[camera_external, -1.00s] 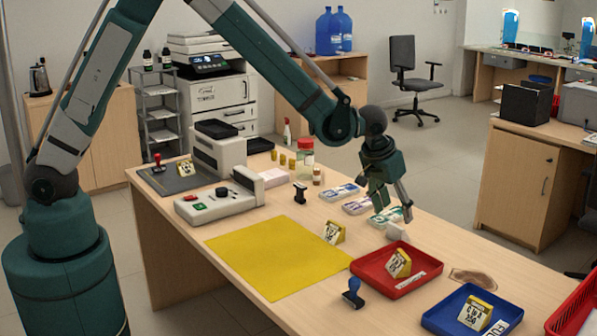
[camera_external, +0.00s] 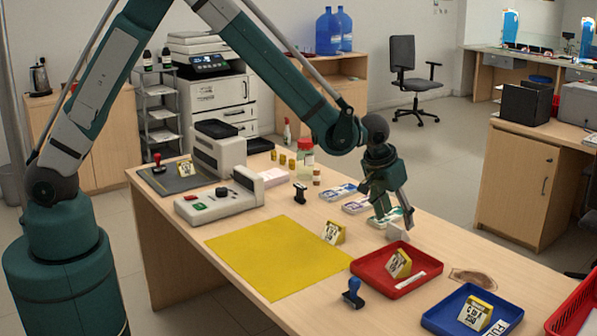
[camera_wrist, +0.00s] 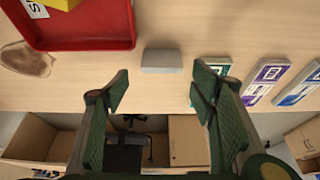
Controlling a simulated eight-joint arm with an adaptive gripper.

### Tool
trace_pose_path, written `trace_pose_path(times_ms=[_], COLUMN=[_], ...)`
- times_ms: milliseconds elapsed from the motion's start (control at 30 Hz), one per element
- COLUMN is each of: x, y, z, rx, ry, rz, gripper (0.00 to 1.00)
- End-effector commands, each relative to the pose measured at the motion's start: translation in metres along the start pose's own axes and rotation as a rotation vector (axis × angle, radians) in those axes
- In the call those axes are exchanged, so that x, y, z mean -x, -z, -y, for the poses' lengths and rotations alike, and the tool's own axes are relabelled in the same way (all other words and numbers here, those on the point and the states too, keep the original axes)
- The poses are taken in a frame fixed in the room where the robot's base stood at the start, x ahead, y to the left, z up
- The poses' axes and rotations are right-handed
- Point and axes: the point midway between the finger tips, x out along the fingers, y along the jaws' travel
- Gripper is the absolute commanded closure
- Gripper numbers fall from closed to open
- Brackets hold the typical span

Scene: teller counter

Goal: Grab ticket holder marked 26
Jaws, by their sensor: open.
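My gripper (camera_external: 393,218) is open and empty, low over the counter's far side. A small grey block (camera_external: 398,232) stands just beside it. In the wrist view, the block (camera_wrist: 162,60) lies ahead of the open fingers (camera_wrist: 158,90), between their lines and apart from both.
The red tray (camera_wrist: 70,42) is at upper left in the wrist view, with a brown patch (camera_wrist: 28,58) beside it. Banknote-like bundles (camera_external: 342,192) lie behind my gripper. A blue stamp (camera_external: 353,293) stands at the front. The yellow sheet (camera_external: 270,262) has free room.

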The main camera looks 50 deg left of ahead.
Motion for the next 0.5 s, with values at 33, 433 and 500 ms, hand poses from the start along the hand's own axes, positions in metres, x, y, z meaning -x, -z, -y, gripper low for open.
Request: trace_pose_path(times_ms=[33, 433, 500], x=[-0.003, -0.043, -0.047], y=[0.000, -0.003, -0.003], z=[0.000, 0.003, 0.003], rx=[0.000, 0.001, 0.001], ry=[0.000, 0.000, 0.000], rz=[0.000, 0.000, 0.000], gripper=[0.44, 0.44, 0.44])
